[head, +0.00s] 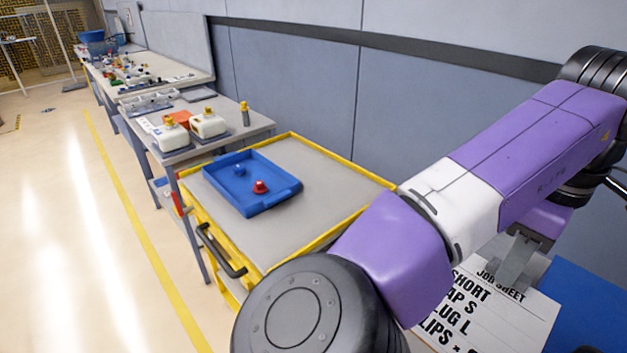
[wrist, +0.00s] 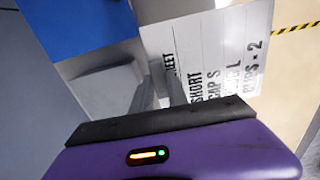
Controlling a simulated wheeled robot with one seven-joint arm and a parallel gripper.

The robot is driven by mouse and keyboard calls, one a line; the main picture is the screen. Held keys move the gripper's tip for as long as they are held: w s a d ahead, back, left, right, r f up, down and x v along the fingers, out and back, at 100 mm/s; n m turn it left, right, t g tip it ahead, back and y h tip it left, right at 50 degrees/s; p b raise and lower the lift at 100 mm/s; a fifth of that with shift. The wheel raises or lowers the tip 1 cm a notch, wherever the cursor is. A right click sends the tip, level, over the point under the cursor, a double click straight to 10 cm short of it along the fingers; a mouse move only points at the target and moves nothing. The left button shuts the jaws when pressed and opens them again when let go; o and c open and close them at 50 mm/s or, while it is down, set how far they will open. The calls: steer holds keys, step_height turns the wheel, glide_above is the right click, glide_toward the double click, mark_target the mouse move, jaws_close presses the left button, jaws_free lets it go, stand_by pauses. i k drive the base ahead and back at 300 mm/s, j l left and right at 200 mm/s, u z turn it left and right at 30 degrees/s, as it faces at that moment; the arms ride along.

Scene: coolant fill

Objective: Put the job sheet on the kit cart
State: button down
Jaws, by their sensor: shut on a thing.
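The job sheet (head: 500,313) is a white sheet with black printed lines, at the lower right of the head view, partly hidden by my arm. My gripper (head: 515,268) is shut on its top edge, near the title. In the wrist view the sheet (wrist: 222,45) extends beyond the fingers (wrist: 165,92). The kit cart (head: 325,185) has a grey top with a yellow rim and a black handle. It stands left of my arm, apart from the sheet. My arm hides its near right corner.
A blue tray (head: 222,192) on the cart's left part holds a red piece (head: 260,187) and a blue piece (head: 239,170). The cart top right of it is clear. A bench (head: 240,126) with white jugs (head: 208,124) stands behind. A blue surface (head: 592,305) lies beside the sheet.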

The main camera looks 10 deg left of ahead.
mark_target(291, 225)
steer(key=i+j+z, duration=0.1)
steer(key=j, duration=0.6)
steer(key=i+j+z, duration=0.1)
steer(key=i+j, duration=0.15)
steer(key=j, duration=0.45)
steer(key=i+j+z, duration=0.15)
steer(key=j, duration=0.55)
steer(key=i+j+z, duration=0.1)
steer(key=j, duration=0.6)
steer(key=i+j+z, duration=0.1)
steer(key=j, duration=0.65)
